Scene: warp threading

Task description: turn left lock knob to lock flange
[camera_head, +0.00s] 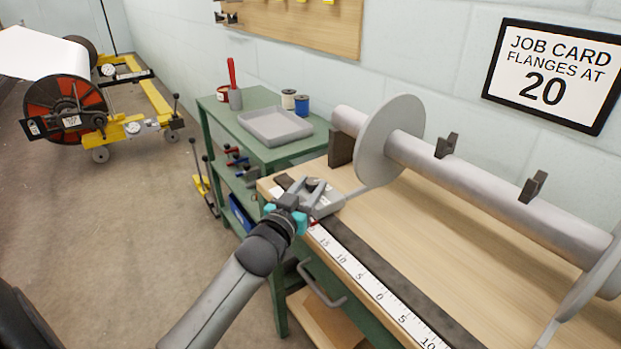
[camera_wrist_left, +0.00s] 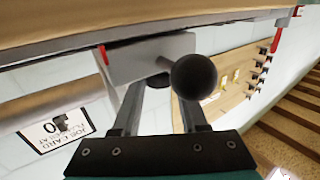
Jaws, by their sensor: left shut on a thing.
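The left lock knob (camera_head: 316,184) is a dark knob on a grey block (camera_head: 328,205) at the left end of the bench scale. My left gripper (camera_head: 312,188) is shut on it. In the left wrist view, a dark round part (camera_wrist_left: 160,86) shows between the fingers, partly hidden by a larger black ball (camera_wrist_left: 194,76) in front. The grey block (camera_wrist_left: 150,58) lies beyond the fingers, with a red pointer (camera_wrist_left: 103,54). The left flange (camera_head: 390,125) is a large grey disc on the roller (camera_head: 490,190), beside the block. My right gripper is not in view.
The numbered scale (camera_head: 360,275) runs along the bench's front edge. A right flange (camera_head: 590,290) is cut off at the picture's edge. A job card (camera_head: 550,75) reads "FLANGES AT 20". A green cart (camera_head: 215,115) with a grey tray (camera_head: 275,139) stands left of the bench.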

